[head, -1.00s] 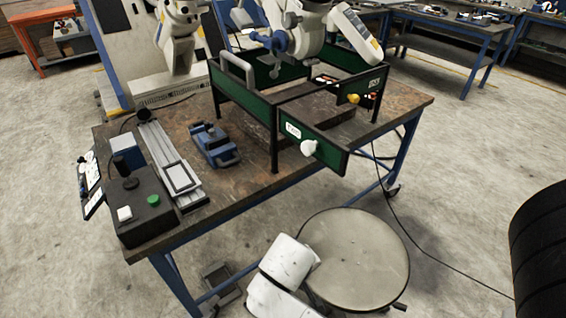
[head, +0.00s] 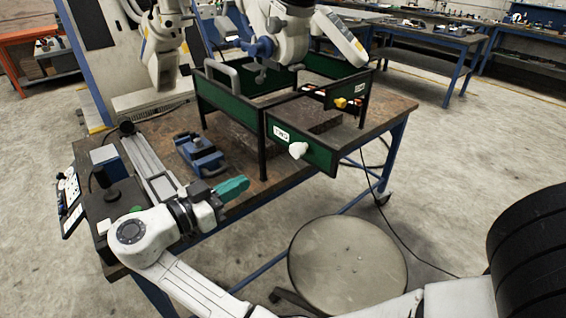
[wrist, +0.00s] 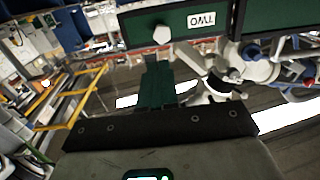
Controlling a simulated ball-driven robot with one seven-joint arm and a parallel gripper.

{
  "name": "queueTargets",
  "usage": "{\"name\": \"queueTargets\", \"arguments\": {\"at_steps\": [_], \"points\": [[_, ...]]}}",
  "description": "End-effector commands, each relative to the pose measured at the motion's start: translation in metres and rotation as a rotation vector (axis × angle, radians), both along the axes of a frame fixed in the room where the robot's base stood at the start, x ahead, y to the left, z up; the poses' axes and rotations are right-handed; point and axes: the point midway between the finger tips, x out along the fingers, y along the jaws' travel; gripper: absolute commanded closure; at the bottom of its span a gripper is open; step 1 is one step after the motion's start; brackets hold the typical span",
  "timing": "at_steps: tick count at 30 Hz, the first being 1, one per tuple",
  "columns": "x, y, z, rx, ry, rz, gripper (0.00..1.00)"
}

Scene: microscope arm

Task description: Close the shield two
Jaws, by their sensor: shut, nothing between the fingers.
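Shield two (head: 315,154) is a dark green panel with a black frame, a white label and a white knob (head: 298,150). It stands swung out from the dark frame around the microscope, over the bench's front edge. In the wrist view shield two (wrist: 240,24) crosses the top, its label "TWO" upside down and its white knob (wrist: 161,34) hanging down. My gripper (head: 242,184), with teal fingers, is shut and empty.
Another green shield with a yellow knob (head: 341,102) is on the frame's right side. A blue vise (head: 200,155) and a control box with a joystick stand on the bench's left part. A round stool (head: 348,265) stands in front.

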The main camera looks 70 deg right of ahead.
Motion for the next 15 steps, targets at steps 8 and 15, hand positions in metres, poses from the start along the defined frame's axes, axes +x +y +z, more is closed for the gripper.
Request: {"name": "queueTargets", "arguments": {"at_steps": [8,15], "points": [[-0.008,-0.02,0.006,-0.024,-0.011,-0.01,1.0],[-0.027,-0.063,0.007,-0.022,-0.009,-0.009,1.0]]}}
